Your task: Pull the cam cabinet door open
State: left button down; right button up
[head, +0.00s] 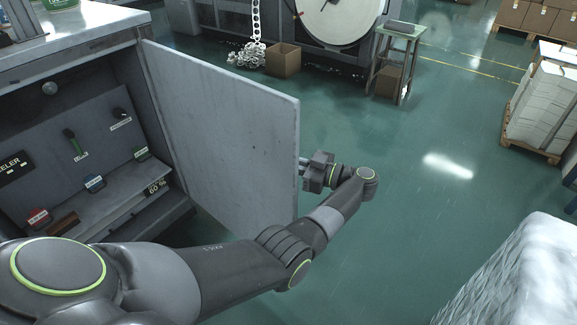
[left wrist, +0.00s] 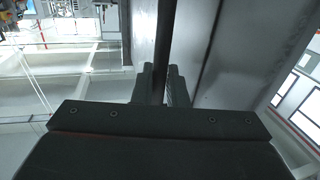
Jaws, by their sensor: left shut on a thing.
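The cabinet door (head: 225,130) is a grey panel, hinged at the cabinet's right side and standing well open. The cabinet (head: 158,110) shows its inside with labelled levers and knobs. My left gripper (head: 303,170) is at the door's free edge, its fingers partly hidden behind it. In the left wrist view my left gripper (left wrist: 166,88) has its two fingers closed around a dark upright bar (left wrist: 168,40), which looks like the door handle. Pale panel surfaces lie on both sides of the bar. My right gripper is not in view.
Green floor (head: 400,190) is clear to the right of the door. A cardboard box (head: 283,60) and a small stand (head: 398,60) are farther back. A pallet of white stacks (head: 540,110) stands right. A white wrapped load (head: 520,275) is at lower right.

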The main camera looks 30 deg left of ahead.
pick_arm(q)
jog(key=shift+a, duration=0.15)
jog(key=c, duration=1.6)
grip_release()
jog(key=shift+a, duration=0.1)
jog(key=shift+o, duration=0.2)
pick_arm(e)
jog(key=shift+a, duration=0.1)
